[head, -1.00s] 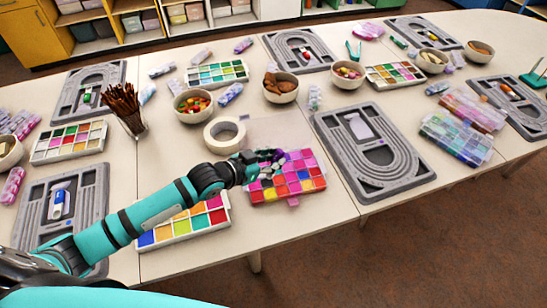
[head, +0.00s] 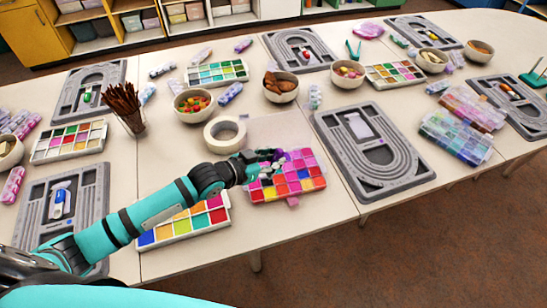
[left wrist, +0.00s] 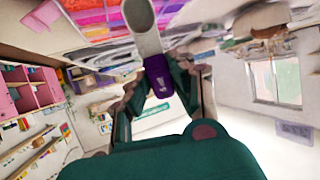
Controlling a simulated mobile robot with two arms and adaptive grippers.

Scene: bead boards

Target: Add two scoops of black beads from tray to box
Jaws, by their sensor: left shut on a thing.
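My left gripper (head: 262,160) is over the far left part of a box of bead compartments (head: 311,184) in pink, red, purple and yellow. In the left wrist view, my left gripper (left wrist: 160,75) is shut on a purple handle with a pale, scoop-like end (left wrist: 143,25). The pale end points toward the coloured compartments (left wrist: 90,18). A white tray of brighter bead compartments (head: 176,239) lies to the left, partly behind my left arm. I cannot make out which compartment holds black beads, or whether the scoop carries any. My right gripper is not in view.
A grey bead board (head: 401,186) lies to the right. A cup of brown sticks (head: 133,122) and bowls of beads (head: 193,105) stand farther back. The table's front edge is close to the box.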

